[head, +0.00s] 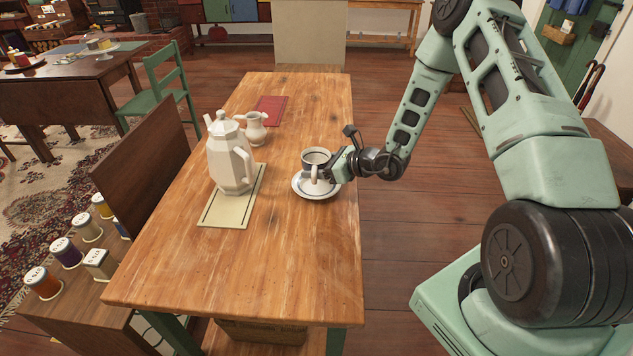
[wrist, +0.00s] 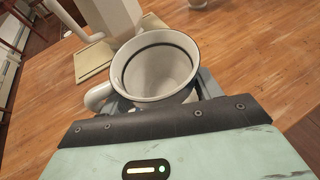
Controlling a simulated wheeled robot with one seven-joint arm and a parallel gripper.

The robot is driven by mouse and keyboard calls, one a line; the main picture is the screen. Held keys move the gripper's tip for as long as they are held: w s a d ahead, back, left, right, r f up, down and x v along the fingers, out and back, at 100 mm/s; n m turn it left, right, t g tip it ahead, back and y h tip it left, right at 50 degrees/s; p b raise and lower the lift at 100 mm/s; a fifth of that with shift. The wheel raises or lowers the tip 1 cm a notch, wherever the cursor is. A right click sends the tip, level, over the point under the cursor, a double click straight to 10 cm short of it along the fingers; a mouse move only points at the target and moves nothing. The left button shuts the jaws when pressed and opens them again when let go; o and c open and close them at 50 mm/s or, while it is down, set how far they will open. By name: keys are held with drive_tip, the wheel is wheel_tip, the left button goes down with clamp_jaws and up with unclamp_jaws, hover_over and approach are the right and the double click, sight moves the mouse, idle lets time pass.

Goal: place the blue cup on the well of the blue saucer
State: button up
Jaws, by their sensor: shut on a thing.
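The cup (head: 313,158), pale with a dark band near its rim, is upright above the well area of the saucer (head: 316,194). The saucer is white with a thin blue ring and lies on the wooden table near its right edge. My gripper (head: 330,167) is shut on the cup from the right. In the wrist view, the cup (wrist: 160,70) is empty, with its handle to the left. The saucer is hidden there by the cup and my gripper. I cannot tell whether the cup's base touches the saucer.
A white teapot (head: 228,155) stands on a cream mat (head: 222,213) left of the saucer. A small white jug (head: 256,130) and a red mat (head: 271,109) are farther back. Several thread spools (head: 66,252) sit on a lower surface at left. The table's front is clear.

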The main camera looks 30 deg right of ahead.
wheel_tip(320, 180, down, 5)
drive_tip(key=shift+r, duration=0.15)
drive_tip(key=shift+c, duration=0.5)
drive_tip(key=o, duration=0.9)
drive_tip(key=shift+s, duration=0.1)
